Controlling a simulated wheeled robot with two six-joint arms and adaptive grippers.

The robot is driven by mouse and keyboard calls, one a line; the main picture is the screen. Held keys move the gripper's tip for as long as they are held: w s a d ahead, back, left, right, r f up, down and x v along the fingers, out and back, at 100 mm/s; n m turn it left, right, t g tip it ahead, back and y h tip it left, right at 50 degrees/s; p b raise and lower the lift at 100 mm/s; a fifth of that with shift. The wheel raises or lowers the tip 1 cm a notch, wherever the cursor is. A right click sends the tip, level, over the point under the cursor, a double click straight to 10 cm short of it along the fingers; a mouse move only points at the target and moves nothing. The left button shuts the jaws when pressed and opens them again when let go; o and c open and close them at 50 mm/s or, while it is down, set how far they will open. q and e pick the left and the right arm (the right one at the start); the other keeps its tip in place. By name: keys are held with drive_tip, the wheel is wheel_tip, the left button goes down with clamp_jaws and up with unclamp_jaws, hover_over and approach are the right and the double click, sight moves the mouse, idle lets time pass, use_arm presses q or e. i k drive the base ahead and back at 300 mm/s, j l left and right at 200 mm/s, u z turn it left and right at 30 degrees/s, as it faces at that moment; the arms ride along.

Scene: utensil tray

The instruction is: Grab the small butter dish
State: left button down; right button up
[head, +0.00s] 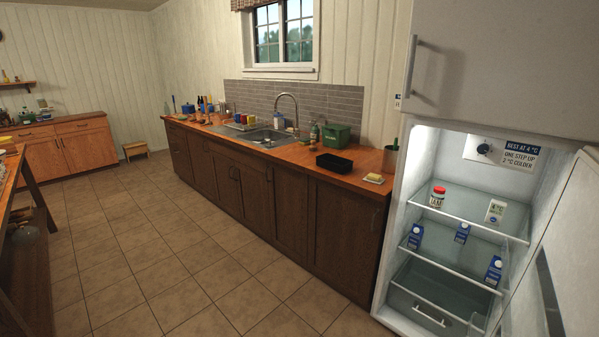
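In the head view a small butter dish (374,178) with a yellow block on a pale base sits on the wooden counter (350,178), near its front edge at the right end, close to the open fridge. A black tray (334,163) stands to its left on the same counter. Neither of my grippers is in view, and nothing touches the dish.
The open fridge (398,225) holds a jar (437,196) and several blue-and-white cartons (415,236). A green box (336,135) and a sink (264,136) are along the counter. The tiled floor (180,265) in front is clear.

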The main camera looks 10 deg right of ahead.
sight(376, 178)
drive_tip(key=i, duration=0.95)
drive_tip(key=i+j, duration=0.15)
drive_tip(key=i, duration=0.8)
drive_tip(key=i+j+z, duration=0.1)
drive_tip(key=i+z, duration=0.35)
drive_tip(key=i+j+z, duration=0.25)
drive_tip(key=i+z, duration=0.25)
drive_tip(key=i+j+z, duration=0.3)
drive_tip(key=z, duration=0.15)
drive_tip(key=j, duration=0.1)
